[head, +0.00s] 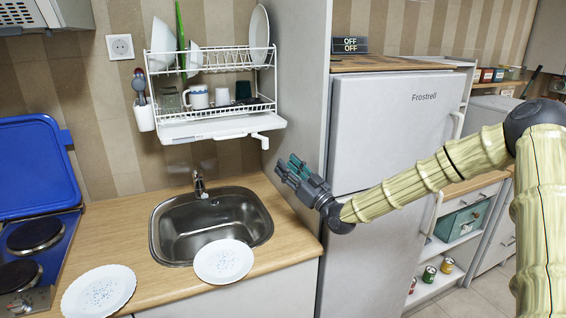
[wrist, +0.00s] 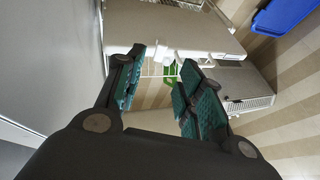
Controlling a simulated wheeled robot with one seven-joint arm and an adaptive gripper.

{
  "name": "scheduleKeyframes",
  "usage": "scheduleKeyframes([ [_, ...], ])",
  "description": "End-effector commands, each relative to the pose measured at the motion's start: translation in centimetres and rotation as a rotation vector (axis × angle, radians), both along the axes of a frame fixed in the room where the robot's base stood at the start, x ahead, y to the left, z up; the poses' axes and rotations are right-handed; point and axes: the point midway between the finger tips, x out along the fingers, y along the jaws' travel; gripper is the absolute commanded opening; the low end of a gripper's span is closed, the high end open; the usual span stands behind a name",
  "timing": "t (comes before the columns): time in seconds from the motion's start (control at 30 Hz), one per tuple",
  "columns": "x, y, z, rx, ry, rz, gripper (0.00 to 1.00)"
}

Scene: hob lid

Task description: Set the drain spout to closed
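The white drain spout (head: 261,138) sticks out at the front right of the white drip tray (head: 215,128) under the dish rack. Its outer end bends down. My gripper (head: 288,170) is below and to the right of the spout, apart from it, in front of the side panel by the fridge. In the wrist view my gripper (wrist: 163,78) has its two green-padded fingers spread with nothing between them. The pale tray (wrist: 125,28) shows beyond the fingers, with a small white part, seemingly the spout, near the gap. No marking for open or closed is readable.
The dish rack (head: 228,58) holds plates and cups. The sink (head: 210,225) and tap (head: 200,183) are below it. Two plates (head: 223,261) (head: 98,291) lie on the counter. The tall side panel (head: 300,90) and the fridge (head: 385,130) stand close on the right.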

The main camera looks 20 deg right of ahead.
Motion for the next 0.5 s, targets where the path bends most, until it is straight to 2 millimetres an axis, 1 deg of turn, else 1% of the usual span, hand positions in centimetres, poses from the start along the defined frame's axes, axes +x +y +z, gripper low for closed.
scheduleKeyframes([
  [0.3,-0.21,-0.06,-0.06,0.0,-0.001,0.0,0.38],
  [0.43,-0.06,0.25,0.21,-0.008,-0.002,-0.008,0.14],
  [0.5,0.27,0.86,0.73,-0.03,-0.007,-0.03,0.01],
])
